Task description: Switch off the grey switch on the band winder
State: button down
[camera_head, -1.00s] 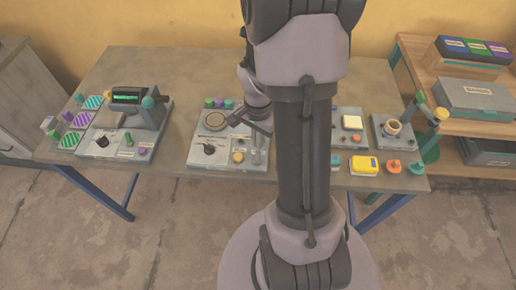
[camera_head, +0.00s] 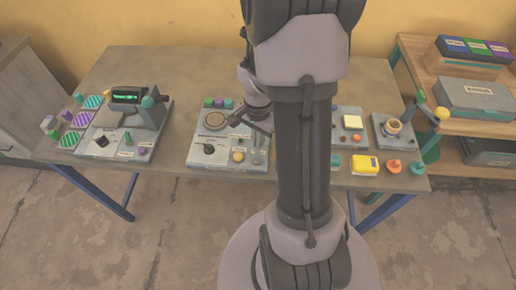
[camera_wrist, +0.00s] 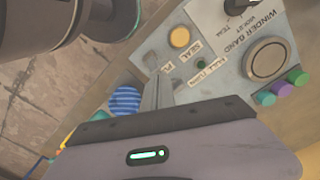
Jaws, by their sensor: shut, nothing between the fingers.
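The band winder (camera_head: 202,160) is a grey panel at the middle of the table. In the wrist view (camera_wrist: 225,62) it carries a "WINDER BAND" label, a yellow button, a black knob and a round grey disc. My gripper (camera_wrist: 158,94) is shut and empty, its fingers at the panel's edge beside the small lettering and the yellow button. In the head view my gripper (camera_head: 258,143) is over the panel's right end.
A device with a dark display (camera_head: 128,96) stands at the left of the table. A yellow box (camera_head: 364,165) and an orange knob (camera_head: 393,167) are at the right. Striped round pieces lie far left. My arm hides part of the table right of the winder.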

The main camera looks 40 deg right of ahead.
jog(key=shift+f, duration=0.3)
jog(key=shift+r, duration=0.1)
notch_tip(320, 180, up, 7)
jog(key=p, duration=0.5)
